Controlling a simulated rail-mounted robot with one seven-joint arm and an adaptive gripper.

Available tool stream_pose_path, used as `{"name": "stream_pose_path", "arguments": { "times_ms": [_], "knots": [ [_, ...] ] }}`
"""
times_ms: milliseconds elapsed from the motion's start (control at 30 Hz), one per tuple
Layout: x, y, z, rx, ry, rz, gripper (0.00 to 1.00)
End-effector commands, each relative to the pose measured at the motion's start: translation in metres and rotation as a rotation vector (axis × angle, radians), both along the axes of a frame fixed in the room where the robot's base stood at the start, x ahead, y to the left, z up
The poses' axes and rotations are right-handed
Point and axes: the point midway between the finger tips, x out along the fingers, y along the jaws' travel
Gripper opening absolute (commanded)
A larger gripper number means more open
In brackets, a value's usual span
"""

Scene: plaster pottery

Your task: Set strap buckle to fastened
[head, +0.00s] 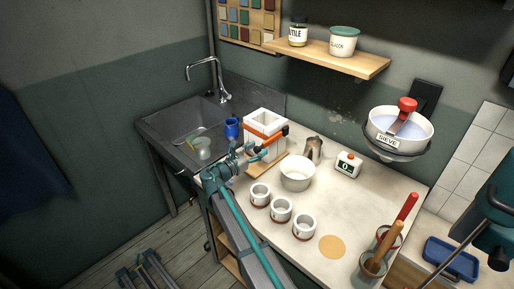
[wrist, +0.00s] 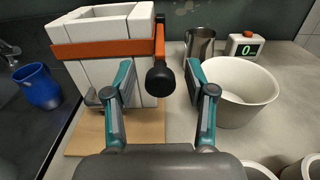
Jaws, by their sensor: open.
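A white block-like plaster mould (wrist: 80,75) with an open top stands on a wooden board (wrist: 88,140); in the head view the mould (head: 257,119) is at the sink end of the counter. An orange strap (wrist: 95,50) runs around it. At the strap's right corner is the strap buckle (wrist: 159,35), an orange lever ending in a black knob (wrist: 161,77) that points towards the wrist camera. My gripper (wrist: 160,68) is open, its teal fingers on either side of the knob with visible gaps. I cannot tell the knob's depth between them.
A white bowl (wrist: 235,90) stands close right of my gripper. A metal jug (wrist: 199,46) and a scale reading 0 (wrist: 245,46) are behind it. A blue cup (wrist: 37,86) is on the left. Several small white cups (head: 280,209) line the counter's front.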

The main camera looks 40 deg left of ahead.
Motion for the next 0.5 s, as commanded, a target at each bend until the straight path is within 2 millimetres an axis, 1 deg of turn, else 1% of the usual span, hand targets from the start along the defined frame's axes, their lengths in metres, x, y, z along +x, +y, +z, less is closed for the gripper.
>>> {"name": "stream_pose_path", "arguments": {
  "times_ms": [100,333,367,500],
  "knots": [
    [0.0038,-0.0002,-0.0001,0.000,0.000,0.000,0.55],
    [0.0039,-0.0005,-0.0006,0.000,0.000,0.000,0.55],
    [0.0039,-0.0004,-0.0005,0.000,0.000,0.000,0.52],
    [0.0038,-0.0004,-0.0005,0.000,0.000,0.000,0.29]
  ]
}}
